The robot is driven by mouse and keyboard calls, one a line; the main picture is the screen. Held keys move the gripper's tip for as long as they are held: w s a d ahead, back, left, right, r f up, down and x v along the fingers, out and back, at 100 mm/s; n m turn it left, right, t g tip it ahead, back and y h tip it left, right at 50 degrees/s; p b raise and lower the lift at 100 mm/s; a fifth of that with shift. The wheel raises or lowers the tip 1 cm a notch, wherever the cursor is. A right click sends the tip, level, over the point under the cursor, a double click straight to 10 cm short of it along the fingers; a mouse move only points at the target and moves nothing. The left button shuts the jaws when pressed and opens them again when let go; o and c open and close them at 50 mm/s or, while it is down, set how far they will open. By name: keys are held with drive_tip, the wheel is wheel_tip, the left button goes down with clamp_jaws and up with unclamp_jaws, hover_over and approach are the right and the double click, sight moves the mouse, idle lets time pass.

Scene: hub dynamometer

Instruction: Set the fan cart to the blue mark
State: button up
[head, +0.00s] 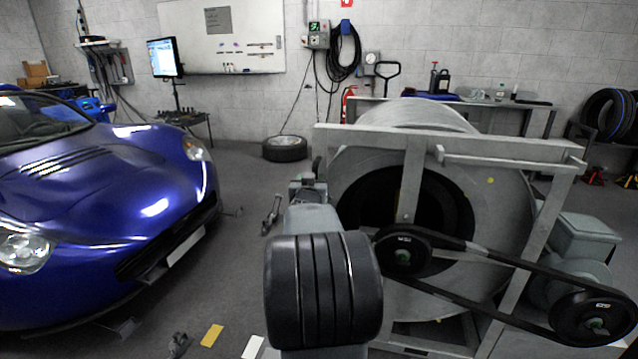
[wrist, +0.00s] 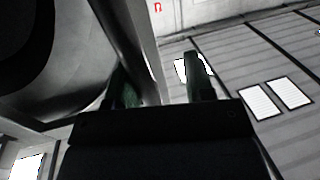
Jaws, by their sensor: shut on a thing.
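The fan cart (head: 502,215) is a large grey drum with a dark round opening in a grey frame, right of centre in the head view. A black belt runs over two pulleys on its near side. In the wrist view my gripper (wrist: 158,78) has one finger on each side of a grey bar (wrist: 128,35) and is shut on it. The bar appears to be part of the cart's frame. The cart's dark opening is at upper left there. In the head view my arm hides part of the cart's left side. I see no blue mark.
A yellow mark (head: 212,335) and a white mark (head: 253,347) lie on the floor at the bottom. A blue car (head: 110,190) stands on the left. A loose wheel (head: 285,148) lies near the back wall.

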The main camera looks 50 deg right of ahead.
drive_tip(key=shift+s+d, duration=0.1)
drive_tip(key=shift+s, duration=0.1)
drive_tip(key=shift+o, duration=0.4)
drive_tip(key=shift+s+a+f, duration=0.1)
drive_tip(key=shift+s+a, duration=0.1)
drive_tip(key=shift+a, duration=0.25)
drive_tip(key=v, duration=0.3)
drive_tip(key=s+p+v, duration=0.1)
drive_tip(key=v, duration=0.1)
drive_tip(key=shift+d, duration=0.25)
drive_tip(key=shift+c, duration=0.4)
drive_tip(key=w+p+v, duration=0.1)
drive_tip(key=v, duration=0.6)
drive_tip(key=shift+s+a, duration=0.25)
drive_tip(key=shift+a, duration=0.4)
